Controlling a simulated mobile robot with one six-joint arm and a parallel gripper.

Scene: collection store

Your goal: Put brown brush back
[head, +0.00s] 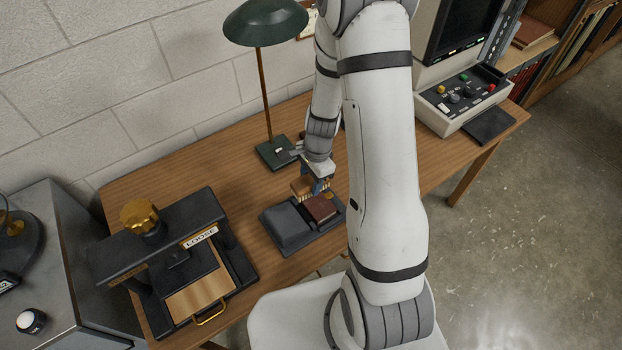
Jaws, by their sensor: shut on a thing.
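The brown brush (302,186) is a small tan-brown block with paler bristles along its lower side. My gripper (318,185) is shut on it and holds it just above the back of a dark grey tray (313,237). The wrist and fingers hide part of the brush, and whether it touches anything below cannot be told. A dark red-brown book or block (321,208) lies on the right part of the tray, close in front of the gripper. A raised grey pad (285,227) fills the tray's left part.
A green lamp (268,25) stands behind the gripper. A black press (165,255) labelled "LOOSE" with a brass knob stands at left. A reader machine (462,98) with buttons is at right. Bare wooden table (225,178) shows between press and lamp. My arm hides the table's middle right.

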